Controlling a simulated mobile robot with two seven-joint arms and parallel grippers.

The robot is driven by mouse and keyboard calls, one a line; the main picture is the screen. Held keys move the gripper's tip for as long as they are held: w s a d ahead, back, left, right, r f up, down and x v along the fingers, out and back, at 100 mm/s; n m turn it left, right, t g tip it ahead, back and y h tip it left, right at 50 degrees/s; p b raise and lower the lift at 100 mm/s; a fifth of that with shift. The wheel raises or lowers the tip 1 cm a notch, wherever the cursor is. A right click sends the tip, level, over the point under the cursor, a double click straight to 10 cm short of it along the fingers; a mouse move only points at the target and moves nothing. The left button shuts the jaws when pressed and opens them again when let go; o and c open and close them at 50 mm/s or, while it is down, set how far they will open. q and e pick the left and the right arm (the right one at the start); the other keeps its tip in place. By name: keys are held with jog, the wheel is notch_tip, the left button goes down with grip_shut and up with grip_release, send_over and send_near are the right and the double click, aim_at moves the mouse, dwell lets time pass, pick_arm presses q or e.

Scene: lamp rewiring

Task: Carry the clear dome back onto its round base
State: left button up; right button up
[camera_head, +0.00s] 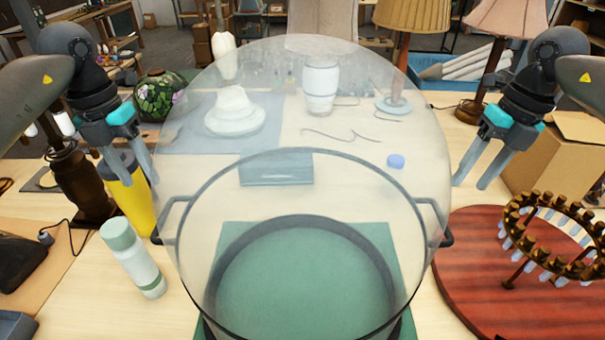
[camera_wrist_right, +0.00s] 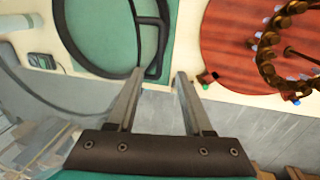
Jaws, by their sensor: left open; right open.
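The large clear dome (camera_head: 300,125) stands upright in the middle of the head view. It has a dark ring with a left handle (camera_head: 168,218) and a right handle (camera_head: 445,238). The round base (camera_head: 300,224), a dark ring with green inside, shows through the dome on a green mat (camera_head: 385,238). I cannot tell whether the dome touches the base. My left gripper (camera_head: 140,184) is open and empty, above and left of the left handle. My right gripper (camera_head: 471,186) is open and empty, above the right handle. In the right wrist view its fingertips (camera_wrist_right: 160,73) appear near a dark handle (camera_wrist_right: 160,42).
A yellow container (camera_head: 138,203) and a pale green bottle (camera_head: 135,260) stand close on the left. A red wooden board (camera_head: 480,290) with a brass ring fixture (camera_head: 515,215) lies close on the right. A cardboard box (camera_head: 545,160) stands behind it. Lamps and tools fill the back.

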pick_arm(q)
notch_tip(320, 180, down, 15)
jog(key=d, duration=0.1)
jog(key=shift+w+d, duration=0.2)
jog(key=shift+w, duration=0.1)
pick_arm(e)
notch_tip(320, 180, down, 15)
jog(key=a, duration=0.2)
jog(key=shift+w+a, duration=0.3)
jog(key=shift+a, duration=0.1)
pick_arm(q)
grip_shut()
pick_arm(e)
grip_shut()
jog(key=shift+r, duration=0.1)
dwell(0.4)
pick_arm(q)
jog(key=shift+w+r, duration=0.2)
pick_arm(e)
jog(key=shift+w+r, duration=0.15)
jog(key=shift+w, duration=0.05)
